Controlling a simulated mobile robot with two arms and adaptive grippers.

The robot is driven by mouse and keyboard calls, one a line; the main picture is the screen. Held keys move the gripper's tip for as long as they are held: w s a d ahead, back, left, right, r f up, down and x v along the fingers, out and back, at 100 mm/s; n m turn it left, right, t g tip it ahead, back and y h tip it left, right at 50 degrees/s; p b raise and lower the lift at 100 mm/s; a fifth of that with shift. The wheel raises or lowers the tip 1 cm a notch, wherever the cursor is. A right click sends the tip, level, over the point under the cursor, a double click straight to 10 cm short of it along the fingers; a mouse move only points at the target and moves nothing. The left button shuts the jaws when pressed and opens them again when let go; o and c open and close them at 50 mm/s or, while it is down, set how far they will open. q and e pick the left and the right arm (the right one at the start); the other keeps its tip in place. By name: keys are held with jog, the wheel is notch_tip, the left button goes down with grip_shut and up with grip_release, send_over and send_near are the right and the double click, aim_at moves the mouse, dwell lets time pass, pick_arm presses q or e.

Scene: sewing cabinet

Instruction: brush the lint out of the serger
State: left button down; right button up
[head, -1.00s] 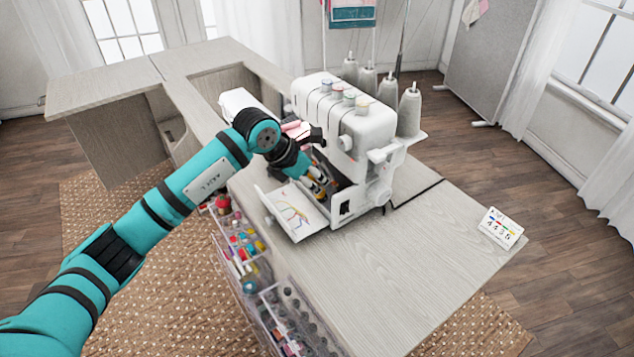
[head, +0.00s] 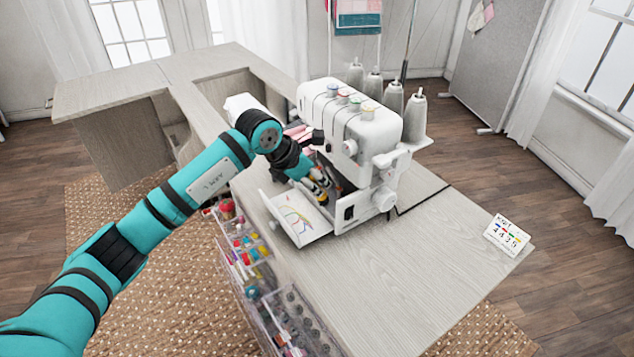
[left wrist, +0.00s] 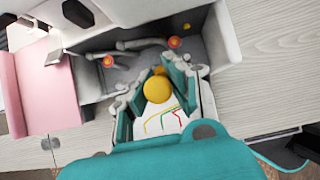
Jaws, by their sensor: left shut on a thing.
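The white serger (head: 347,135) stands on the wooden cabinet top with its front cover (head: 299,217) folded down, showing coloured threading lines. My left gripper (head: 318,184) reaches into the open front. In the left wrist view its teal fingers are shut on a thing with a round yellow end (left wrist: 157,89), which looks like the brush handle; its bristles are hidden. Beyond it lies the serger's grey inner bay (left wrist: 200,62), with grey curved metal parts (left wrist: 135,45) and red-orange round spots. I cannot make out lint for sure. My right gripper is not in view.
Cones of thread (head: 393,97) stand behind the serger. A small card (head: 507,235) with coloured marks stands at the right end of the cabinet top (head: 420,240), which is otherwise clear there. Clear drawers of sewing supplies (head: 290,320) hang at the front edge.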

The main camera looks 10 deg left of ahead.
pick_arm(q)
jog(key=shift+w+a+f, duration=0.1)
jog(key=shift+w+a, duration=0.25)
jog(key=shift+a, duration=0.1)
jog(key=shift+b, duration=0.3)
jog(key=shift+w+a, duration=0.45)
jog(key=shift+d, duration=0.15)
jog(key=shift+s+d, duration=0.35)
jog(key=shift+s, duration=0.05)
dwell(0.3)
jog(key=shift+s+d, duration=0.4)
jog(key=shift+s, duration=0.05)
